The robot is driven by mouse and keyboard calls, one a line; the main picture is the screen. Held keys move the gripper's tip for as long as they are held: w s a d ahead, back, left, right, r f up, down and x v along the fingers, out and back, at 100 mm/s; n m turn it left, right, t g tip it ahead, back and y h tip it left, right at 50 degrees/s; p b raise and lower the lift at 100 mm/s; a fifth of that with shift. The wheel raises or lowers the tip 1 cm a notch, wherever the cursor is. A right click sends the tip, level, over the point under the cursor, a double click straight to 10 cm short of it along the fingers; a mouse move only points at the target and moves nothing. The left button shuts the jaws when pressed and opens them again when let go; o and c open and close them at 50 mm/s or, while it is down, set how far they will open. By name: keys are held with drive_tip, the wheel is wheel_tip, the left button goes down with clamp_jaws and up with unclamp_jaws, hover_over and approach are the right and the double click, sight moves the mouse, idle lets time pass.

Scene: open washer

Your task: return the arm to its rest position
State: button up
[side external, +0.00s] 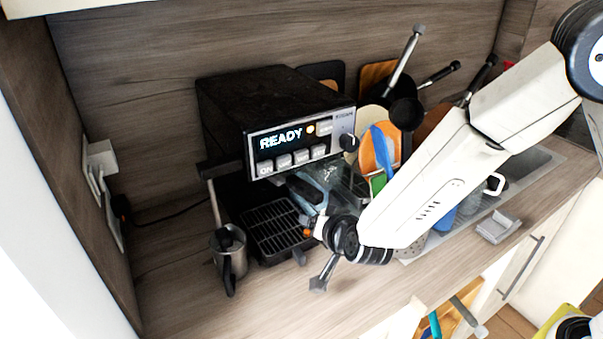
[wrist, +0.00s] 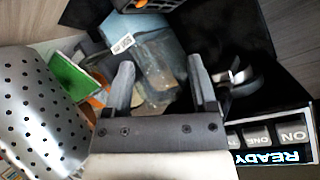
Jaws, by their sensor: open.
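My white arm (side external: 415,205) reaches in from the upper right, with its dark wrist joint (side external: 345,238) in front of the coffee machine (side external: 245,110). In the wrist view my gripper (wrist: 160,68) is open, its two grey fingers well apart. A clear plastic bag (wrist: 158,70) and a blue item (wrist: 118,28) show beyond and between the fingers; I cannot tell any contact. In the side view the fingers are hard to make out against the clutter.
A metal pitcher (side external: 229,255) stands left of the drip tray (side external: 272,232). Pans (side external: 405,112) and utensils crowd the back right. A perforated metal holder (wrist: 35,115) is close at left in the wrist view. The front counter (side external: 220,315) is clear.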

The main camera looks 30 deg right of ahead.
drive_tip(key=s+d+n+g+y, duration=0.1)
drive_tip(key=s+d+n+g, duration=0.6)
drive_tip(key=s+d, duration=0.9)
drive_tip(key=shift+d+r+g+y, duration=0.3)
drive_tip(key=shift+d+g, duration=0.4)
drive_tip(key=shift+g, duration=0.3)
